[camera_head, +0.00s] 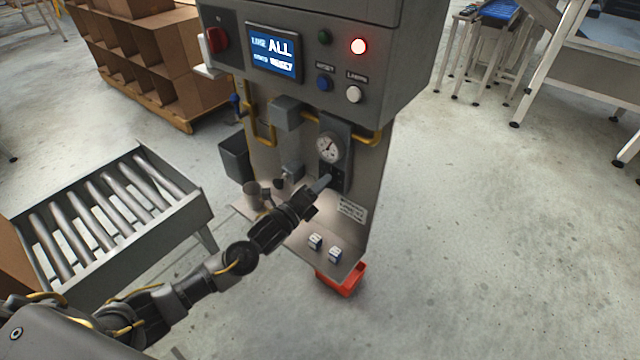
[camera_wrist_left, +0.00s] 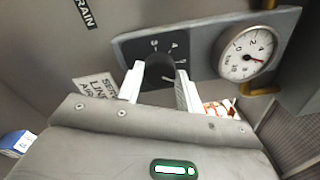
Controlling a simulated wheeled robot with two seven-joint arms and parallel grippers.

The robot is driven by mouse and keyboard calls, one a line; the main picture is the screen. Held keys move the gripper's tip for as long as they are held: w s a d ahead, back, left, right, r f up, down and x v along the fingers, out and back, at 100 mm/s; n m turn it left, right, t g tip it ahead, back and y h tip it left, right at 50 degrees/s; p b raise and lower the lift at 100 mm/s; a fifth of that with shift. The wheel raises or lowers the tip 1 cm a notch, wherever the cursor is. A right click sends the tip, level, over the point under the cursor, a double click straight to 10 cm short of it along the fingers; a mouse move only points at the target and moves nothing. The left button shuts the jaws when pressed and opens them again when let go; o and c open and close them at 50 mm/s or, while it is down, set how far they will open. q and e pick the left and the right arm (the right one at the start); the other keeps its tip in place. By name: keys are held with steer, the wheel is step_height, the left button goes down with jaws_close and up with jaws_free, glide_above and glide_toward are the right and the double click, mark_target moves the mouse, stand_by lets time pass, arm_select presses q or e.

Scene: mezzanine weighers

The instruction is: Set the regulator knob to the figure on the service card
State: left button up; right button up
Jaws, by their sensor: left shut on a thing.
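The dark regulator knob (camera_wrist_left: 160,71) sits on a grey plate with a printed scale, below the pressure gauge in the head view. My left gripper (camera_wrist_left: 160,88) is shut on the knob, one pale finger on each side of it. In the head view my left gripper (camera_head: 322,184) reaches the panel and hides most of the knob. My right gripper is out of view.
The machine's screen (camera_head: 273,56) reads "ALL", and a red lamp (camera_head: 358,46) is lit. Two small white-and-blue boxes (camera_head: 316,241) stand on the lower shelf. A red bin (camera_head: 342,278) is beneath it.

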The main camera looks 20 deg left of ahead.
arm_select(q)
steer(key=m+p, duration=0.3)
steer(key=m, duration=0.8)
steer(key=shift+g, duration=0.3)
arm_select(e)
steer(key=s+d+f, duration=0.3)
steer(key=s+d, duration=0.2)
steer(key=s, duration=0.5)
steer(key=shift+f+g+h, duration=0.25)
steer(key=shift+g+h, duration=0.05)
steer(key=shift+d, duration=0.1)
arm_select(q)
steer(key=o, duration=1)
